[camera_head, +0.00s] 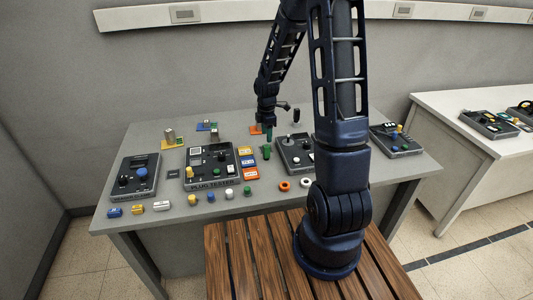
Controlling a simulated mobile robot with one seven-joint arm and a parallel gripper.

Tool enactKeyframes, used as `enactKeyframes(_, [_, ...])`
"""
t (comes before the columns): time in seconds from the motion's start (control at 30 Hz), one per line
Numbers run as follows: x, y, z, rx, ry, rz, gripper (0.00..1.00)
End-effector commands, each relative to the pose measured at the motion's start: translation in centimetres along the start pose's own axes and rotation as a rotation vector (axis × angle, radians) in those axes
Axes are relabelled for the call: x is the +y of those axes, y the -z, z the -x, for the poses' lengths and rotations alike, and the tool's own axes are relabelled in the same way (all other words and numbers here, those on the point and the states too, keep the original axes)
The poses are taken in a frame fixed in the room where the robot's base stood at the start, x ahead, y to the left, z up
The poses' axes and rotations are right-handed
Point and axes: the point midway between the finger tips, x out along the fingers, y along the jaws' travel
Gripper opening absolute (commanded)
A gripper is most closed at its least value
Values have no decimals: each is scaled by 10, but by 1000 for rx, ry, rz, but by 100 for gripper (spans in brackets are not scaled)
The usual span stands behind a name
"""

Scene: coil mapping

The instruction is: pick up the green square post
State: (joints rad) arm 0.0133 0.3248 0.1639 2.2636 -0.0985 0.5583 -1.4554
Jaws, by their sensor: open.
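In the head view a dark green upright piece (267,152) stands on the grey table, right of the stacked coloured tiles; it looks like the green square post, though its shape is small and hard to make out. My gripper (268,127) hangs from the dark blue arm above and behind this piece, pointing down. Its jaws are open, but the fingers are tiny and partly blend with an orange plate and a greenish patch behind them. I cannot tell whether the gripper touches anything. A smaller green piece (247,190) stands near the table's front.
A plug tester box (211,182) stands left of the post and a grey joystick box (294,154) right of it. Coloured tiles (249,162) lie close beside the post. Several small pegs and rings line the front. My arm hides part of the table's right side.

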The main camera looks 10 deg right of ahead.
Motion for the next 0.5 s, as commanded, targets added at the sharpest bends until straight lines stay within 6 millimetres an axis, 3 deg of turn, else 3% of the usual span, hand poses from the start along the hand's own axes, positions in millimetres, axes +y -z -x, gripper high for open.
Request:
enactKeyframes(0.3, [-1, 1, -40, 0, 5, 0, 51])
enactKeyframes(0.5, [-1, 0, -54, 0, 2, 0, 51])
